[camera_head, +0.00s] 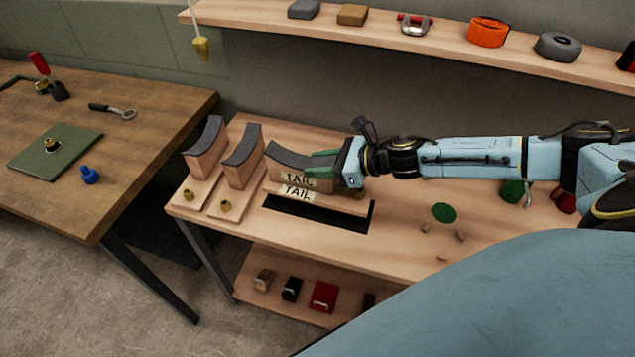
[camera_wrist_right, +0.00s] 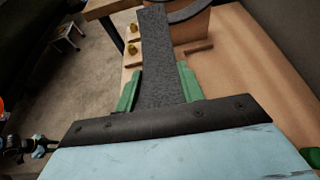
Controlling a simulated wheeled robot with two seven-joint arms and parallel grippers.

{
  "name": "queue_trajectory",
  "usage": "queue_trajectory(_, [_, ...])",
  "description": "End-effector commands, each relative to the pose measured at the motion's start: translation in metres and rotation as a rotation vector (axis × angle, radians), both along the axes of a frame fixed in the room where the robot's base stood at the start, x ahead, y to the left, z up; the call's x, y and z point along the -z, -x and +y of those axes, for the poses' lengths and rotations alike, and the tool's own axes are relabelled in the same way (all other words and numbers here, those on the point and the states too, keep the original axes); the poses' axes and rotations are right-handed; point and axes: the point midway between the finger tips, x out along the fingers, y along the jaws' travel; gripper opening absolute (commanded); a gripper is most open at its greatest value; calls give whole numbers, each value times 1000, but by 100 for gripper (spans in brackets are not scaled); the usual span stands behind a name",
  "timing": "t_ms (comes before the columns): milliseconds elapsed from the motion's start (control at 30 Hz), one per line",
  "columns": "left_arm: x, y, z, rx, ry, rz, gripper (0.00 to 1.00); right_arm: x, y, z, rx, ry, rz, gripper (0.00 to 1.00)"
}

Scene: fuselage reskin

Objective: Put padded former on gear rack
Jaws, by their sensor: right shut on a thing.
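The padded former (camera_head: 287,158) is a wooden block with a curved dark grey pad on top and a TAIL label on its front. It is at the rack's left part, beside two similar padded formers (camera_head: 242,158) (camera_head: 206,150). My right gripper (camera_head: 322,165) is shut on its right end, with green fingers on either side. In the right wrist view the grey pad (camera_wrist_right: 160,70) runs between the green fingers (camera_wrist_right: 157,92). The wooden gear rack (camera_head: 330,250) has a second TAIL label at a base below the former. I cannot tell whether the former touches that base. My left gripper is not in view.
A dark slot (camera_head: 318,215) lies in front of the former. A green disc (camera_head: 444,212) and small pegs are to the right. A lower shelf (camera_head: 260,257) holds small items. A workbench (camera_head: 150,130) stands left, and a wall shelf (camera_head: 450,55) with several items runs above.

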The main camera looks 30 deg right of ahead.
Motion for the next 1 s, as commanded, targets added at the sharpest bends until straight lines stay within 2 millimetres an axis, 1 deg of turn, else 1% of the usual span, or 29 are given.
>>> queue_trajectory(33, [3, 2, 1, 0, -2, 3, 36, 7, -1, 0, 2, -4, -2, 0])
queue_trajectory(167, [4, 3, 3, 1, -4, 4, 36, 16, -2, 0, 1, -2, -5, 0])
queue_trajectory(333, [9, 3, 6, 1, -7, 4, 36, 39, -2, 0, 3, -3, -4, 0])
queue_trajectory(433, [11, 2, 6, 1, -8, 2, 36, 49, -2, 1, 2, -3, -4, 0])
queue_trajectory(700, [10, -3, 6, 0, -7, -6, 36, 50, -2, 0, 1, -2, -6, 0])
queue_trajectory(867, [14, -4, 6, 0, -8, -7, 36, 55, -1, 0, 1, -1, -6, 0])
queue_trajectory(900, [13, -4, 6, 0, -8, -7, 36, 55, -1, 0, 1, 1, -2, 43])
queue_trajectory(1000, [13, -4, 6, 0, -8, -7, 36, 55, -1, 0, 1, 1, -2, 56])
